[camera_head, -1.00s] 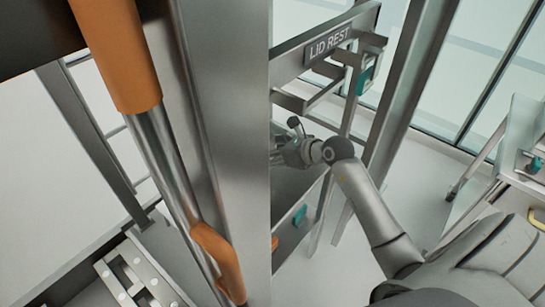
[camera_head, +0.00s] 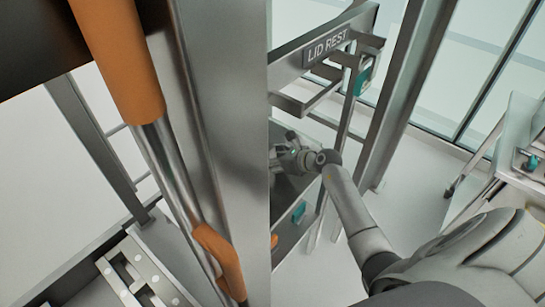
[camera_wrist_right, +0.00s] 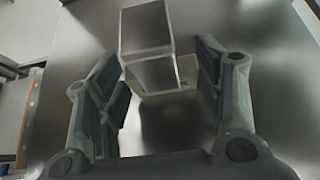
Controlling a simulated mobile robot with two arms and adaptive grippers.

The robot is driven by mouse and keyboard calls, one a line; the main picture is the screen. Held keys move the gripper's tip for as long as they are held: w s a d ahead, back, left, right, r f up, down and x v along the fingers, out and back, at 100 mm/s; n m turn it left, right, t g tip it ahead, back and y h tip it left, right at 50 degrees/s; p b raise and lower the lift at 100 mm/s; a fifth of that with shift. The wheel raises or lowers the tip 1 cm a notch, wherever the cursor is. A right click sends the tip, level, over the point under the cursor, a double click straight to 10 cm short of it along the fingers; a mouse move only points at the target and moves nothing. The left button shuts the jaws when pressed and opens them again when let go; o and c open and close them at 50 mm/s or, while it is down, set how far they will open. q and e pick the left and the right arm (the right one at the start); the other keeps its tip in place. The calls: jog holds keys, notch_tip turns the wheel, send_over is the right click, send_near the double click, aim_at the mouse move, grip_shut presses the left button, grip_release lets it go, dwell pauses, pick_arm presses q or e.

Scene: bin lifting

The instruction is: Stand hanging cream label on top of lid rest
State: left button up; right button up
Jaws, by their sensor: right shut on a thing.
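The lid rest is a grey metal frame with brackets (camera_head: 310,103) under a panel with a "LID REST" sign (camera_head: 327,45), in the upper right of the head view. My right gripper (camera_head: 285,158) is below these brackets, partly hidden by the upright post. In the right wrist view my gripper (camera_wrist_right: 164,92) has a finger on each side of a thin cream piece, which looks like the cream label (camera_wrist_right: 185,72). A grey block (camera_wrist_right: 146,30) covers much of it. I cannot make out the label in the head view. My left gripper is not in view.
A thick metal post (camera_head: 235,130) and an orange-gripped bar (camera_head: 165,160) fill the middle and left of the head view. Another upright (camera_head: 408,95) stands right of the lid rest. A side table (camera_head: 520,125) is at far right. Pale floor shows between them.

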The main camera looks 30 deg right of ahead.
jog(key=shift+f, duration=0.1)
jog(key=o, duration=1.1)
jog(key=shift+o, duration=0.2)
jog(key=shift+r, duration=0.2)
jog(key=shift+s+d, duration=0.1)
jog(key=shift+s, duration=0.1)
jog(key=b+v, duration=0.2)
jog(key=v, duration=0.9)
jog(key=shift+s+r, duration=0.25)
jog(key=shift+r, duration=0.05)
